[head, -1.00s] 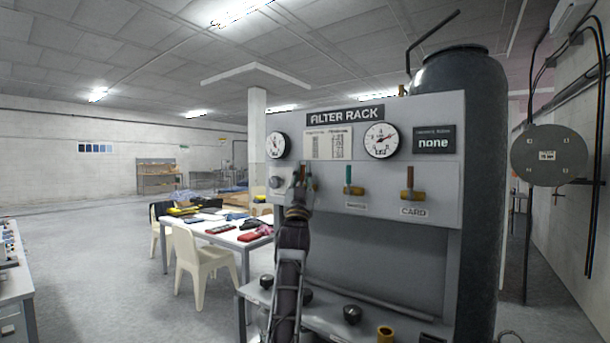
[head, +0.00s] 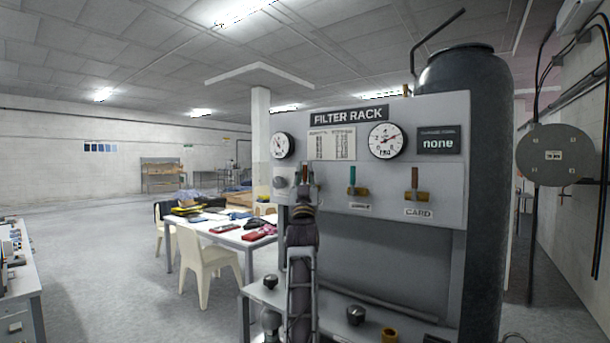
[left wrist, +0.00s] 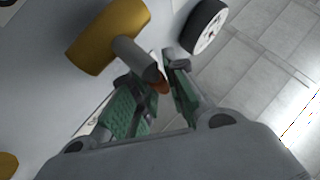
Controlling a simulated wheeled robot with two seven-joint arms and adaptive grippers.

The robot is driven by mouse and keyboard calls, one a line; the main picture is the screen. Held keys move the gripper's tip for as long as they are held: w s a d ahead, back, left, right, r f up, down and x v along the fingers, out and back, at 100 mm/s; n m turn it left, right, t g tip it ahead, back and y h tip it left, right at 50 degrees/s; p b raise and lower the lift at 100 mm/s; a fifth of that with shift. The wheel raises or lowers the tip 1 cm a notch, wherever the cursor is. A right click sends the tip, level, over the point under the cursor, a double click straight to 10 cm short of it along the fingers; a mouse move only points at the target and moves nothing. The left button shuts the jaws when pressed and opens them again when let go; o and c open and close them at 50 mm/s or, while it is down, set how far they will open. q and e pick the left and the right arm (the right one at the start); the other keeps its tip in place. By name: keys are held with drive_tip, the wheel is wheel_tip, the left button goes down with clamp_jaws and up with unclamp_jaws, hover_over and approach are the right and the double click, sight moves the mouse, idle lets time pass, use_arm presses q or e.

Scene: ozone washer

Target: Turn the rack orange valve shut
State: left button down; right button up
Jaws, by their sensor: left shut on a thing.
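The filter rack (head: 450,105) has a row of valves on its grey panel. The leftmost valve (head: 305,173) has a reddish-orange lever, mostly covered by my left gripper (head: 302,190). In the left wrist view its brass body (left wrist: 108,38) and grey stem (left wrist: 138,58) show, with an orange tip (left wrist: 161,87) between the fingers. My left gripper (left wrist: 158,92) is shut on this lever, its green pads either side. The right valve has an upright orange-brown lever (head: 414,180) above a "CARD" label. My right gripper is not in view.
Gauges (head: 385,141) and a "none" display (head: 438,141) sit above the valves. Dark knobs (head: 356,315) and a brass fitting (head: 389,334) are on the lower ledge. A dark tank (head: 468,90) stands behind. A table (head: 238,238) with chairs is at left.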

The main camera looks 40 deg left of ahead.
use_arm(q)
drive_tip(key=c, duration=1.4)
unclamp_jaws()
drive_tip(key=v, duration=1.2)
drive_tip(key=shift+w+f, duration=0.1)
drive_tip(key=shift+f, duration=0.05)
